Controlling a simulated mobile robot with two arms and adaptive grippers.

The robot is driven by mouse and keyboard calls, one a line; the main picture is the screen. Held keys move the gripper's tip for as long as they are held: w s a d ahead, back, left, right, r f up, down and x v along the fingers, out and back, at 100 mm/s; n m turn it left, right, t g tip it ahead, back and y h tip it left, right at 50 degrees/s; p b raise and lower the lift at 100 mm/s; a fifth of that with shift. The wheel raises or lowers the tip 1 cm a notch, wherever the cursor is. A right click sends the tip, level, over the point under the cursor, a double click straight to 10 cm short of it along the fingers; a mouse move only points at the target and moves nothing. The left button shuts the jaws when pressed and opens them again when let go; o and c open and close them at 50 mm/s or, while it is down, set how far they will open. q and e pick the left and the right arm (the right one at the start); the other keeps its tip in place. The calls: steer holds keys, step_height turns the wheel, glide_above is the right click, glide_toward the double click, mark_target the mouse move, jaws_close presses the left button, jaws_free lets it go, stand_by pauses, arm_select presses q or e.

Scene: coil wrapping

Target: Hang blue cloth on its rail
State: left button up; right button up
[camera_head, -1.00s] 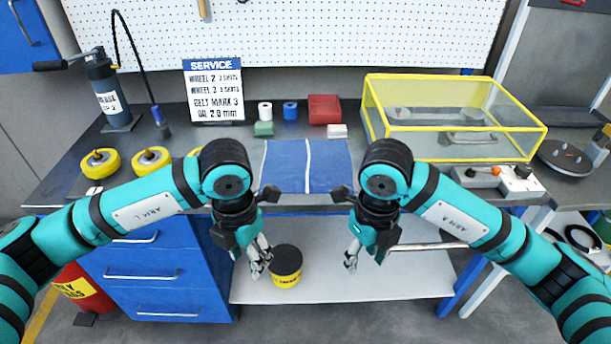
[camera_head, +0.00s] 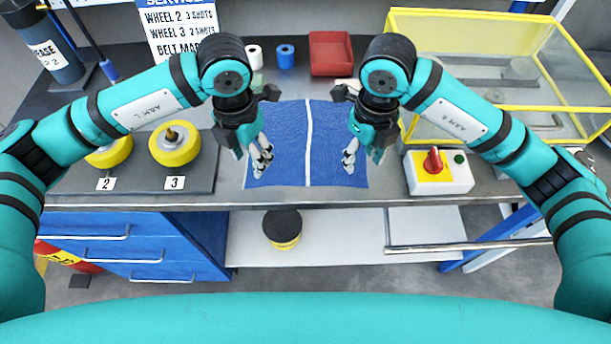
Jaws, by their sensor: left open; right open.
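The blue cloth (camera_head: 325,150) with a white stripe down its middle lies flat on the bench, its near edge close to the bench's front edge. My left gripper (camera_head: 262,165) is open and empty over the cloth's left side. My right gripper (camera_head: 350,162) is open and empty over the cloth's right side. I cannot tell whether either one touches the cloth. A metal rail (camera_head: 470,247) runs level below the bench front at the right, in front of the lower shelf.
A switch box with a red knob (camera_head: 433,160) stands right of the cloth. A yellow-framed clear case (camera_head: 480,50) is behind it. Yellow wheels (camera_head: 175,148) sit at the left. A red bin (camera_head: 330,52) and rolls (camera_head: 286,56) stand behind the cloth. A dark-topped tin (camera_head: 282,228) is on the shelf.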

mark_target(254, 181)
arm_select(q)
steer(key=shift+f, duration=3.2)
arm_select(e)
steer(key=shift+f, duration=3.2)
arm_select(q)
steer(key=shift+f, duration=0.25)
arm_select(e)
steer(key=shift+f, duration=0.25)
arm_select(q)
steer(key=shift+r, duration=0.1)
steer(key=shift+c, duration=0.5)
arm_select(e)
steer(key=shift+r, duration=0.15)
steer(key=shift+c, duration=0.5)
arm_select(q)
steer(key=shift+c, duration=1.1)
arm_select(e)
steer(key=shift+c, duration=1.1)
arm_select(q)
steer(key=shift+s, duration=0.1)
steer(key=c, duration=0.6)
arm_select(e)
steer(key=shift+s, duration=0.1)
steer(key=c, duration=0.6)
arm_select(q)
steer(key=shift+a, duration=0.1)
arm_select(e)
steer(key=shift+d+f, duration=0.1)
steer(key=shift+f, duration=0.1)
